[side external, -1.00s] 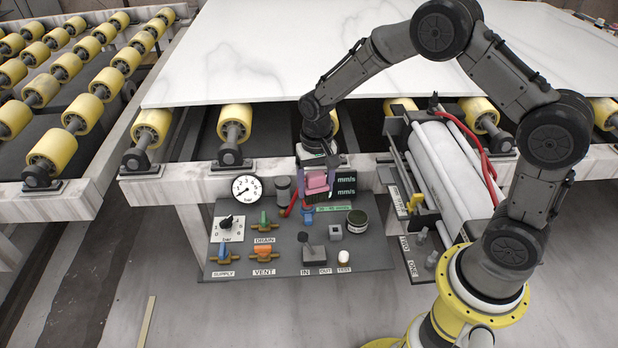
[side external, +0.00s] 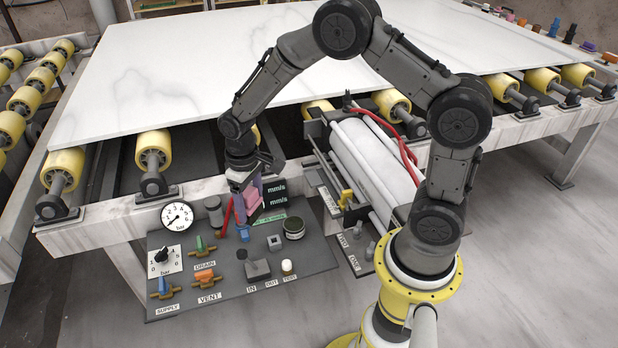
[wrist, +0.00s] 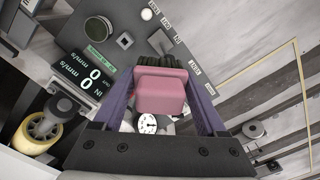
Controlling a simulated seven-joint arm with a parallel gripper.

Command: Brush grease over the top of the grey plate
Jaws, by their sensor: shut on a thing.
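My gripper (side external: 246,192) is shut on a pink-handled brush (side external: 252,190). In the wrist view the pink block (wrist: 160,93) sits between the two purple fingers, with dark bristles (wrist: 157,61) at its far end. The brush is over the back of the dark control panel, beside the speed display; I cannot tell whether its bristles touch anything. A small grey square piece with a dark centre (side external: 275,242) lies on the panel, apart from the brush; it may be the grey plate. It also shows in the wrist view (wrist: 125,40). A round dark-green tin (side external: 293,229) stands near it.
The panel (side external: 222,302) carries a lever (side external: 257,266), orange, blue and green valves, a gauge (side external: 177,216) and a red tube (side external: 227,217). The speed display (side external: 276,197) stands close by my gripper. A white roller unit (side external: 372,167) is to the right; a marble slab lies behind.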

